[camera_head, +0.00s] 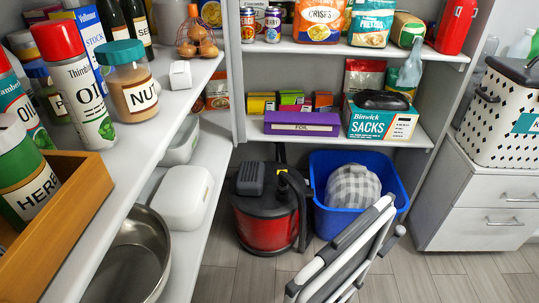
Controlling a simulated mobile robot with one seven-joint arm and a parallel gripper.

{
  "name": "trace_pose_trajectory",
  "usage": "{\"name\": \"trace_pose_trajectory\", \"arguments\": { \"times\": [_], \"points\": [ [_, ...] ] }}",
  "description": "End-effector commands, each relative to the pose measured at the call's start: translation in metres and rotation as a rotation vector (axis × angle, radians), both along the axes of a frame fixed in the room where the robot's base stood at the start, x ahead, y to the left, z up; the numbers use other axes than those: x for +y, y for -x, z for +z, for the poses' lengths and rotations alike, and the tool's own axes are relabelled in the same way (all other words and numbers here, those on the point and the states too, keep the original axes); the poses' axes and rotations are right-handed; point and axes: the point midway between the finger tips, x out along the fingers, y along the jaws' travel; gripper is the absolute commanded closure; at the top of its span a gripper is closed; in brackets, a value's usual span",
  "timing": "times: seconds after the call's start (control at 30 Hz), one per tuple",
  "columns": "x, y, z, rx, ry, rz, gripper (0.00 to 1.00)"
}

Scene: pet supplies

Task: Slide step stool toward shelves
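The step stool (352,240) shows at the bottom centre-right, with a white tubular frame and dark grey panels. It is tilted in the picture, and its lower part is cut off by the bottom edge. It stands in front of the blue bin and partly covers it; I cannot tell whether they touch. The shelves (412,130) stand at the back, behind the bin and the stool, and more shelves (150,150) run along the left side. My gripper is not in view.
A red and black vacuum cleaner (265,220) and a blue bin (320,222) holding a checked cloth stand on the floor below the back shelves. A white drawer cabinet (480,205) with a basket (505,115) stands at right. Grey floor (450,280) is clear at lower right.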

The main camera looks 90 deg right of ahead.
Motion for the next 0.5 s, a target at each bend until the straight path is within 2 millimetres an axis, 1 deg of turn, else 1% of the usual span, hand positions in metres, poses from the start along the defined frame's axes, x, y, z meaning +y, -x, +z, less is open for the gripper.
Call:
{"name": "trace_pose_trajectory", "arguments": {
  "times": [0.03,0.07,0.2,0.27,0.3,0.37,0.4,0.5],
  "points": [
    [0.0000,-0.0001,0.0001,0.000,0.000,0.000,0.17],
    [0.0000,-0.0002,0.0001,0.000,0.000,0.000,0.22],
    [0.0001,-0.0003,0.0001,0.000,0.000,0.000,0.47],
    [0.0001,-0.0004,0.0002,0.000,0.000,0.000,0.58],
    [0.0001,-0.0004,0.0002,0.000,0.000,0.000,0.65],
    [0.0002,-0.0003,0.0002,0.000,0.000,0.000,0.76],
    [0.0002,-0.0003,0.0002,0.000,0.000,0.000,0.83],
    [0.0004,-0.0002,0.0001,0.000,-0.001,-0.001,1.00]
  ]
}}
